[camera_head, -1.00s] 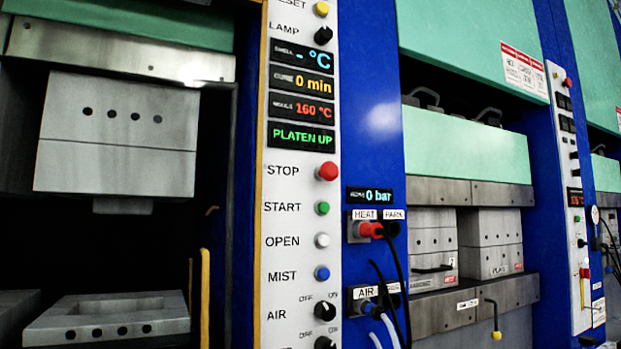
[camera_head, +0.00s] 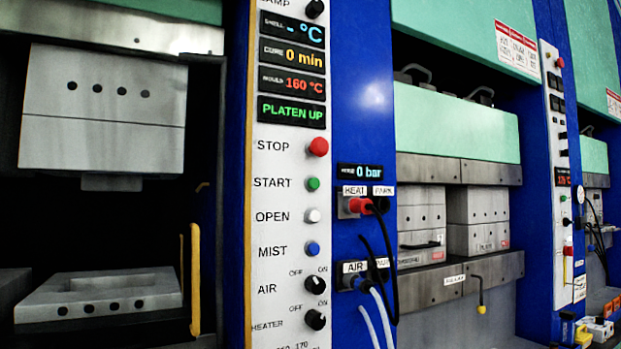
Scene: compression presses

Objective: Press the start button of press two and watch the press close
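The white control panel (camera_head: 289,231) stands in the middle of the head view. Its green START button (camera_head: 313,184) sits below the red STOP button (camera_head: 318,147) and above the white OPEN button (camera_head: 313,215) and blue MIST button (camera_head: 312,248). A display (camera_head: 292,111) reads PLATEN UP. To its left is an open press, its upper mould half (camera_head: 104,110) raised well above the lower mould half (camera_head: 98,300). I cannot tell from a label which press is number two. Neither of my grippers is in view.
A yellow bar (camera_head: 195,280) stands at the press opening. Another press (camera_head: 457,125) with closed moulds stands to the right. Small coloured items (camera_head: 594,330) lie at lower right.

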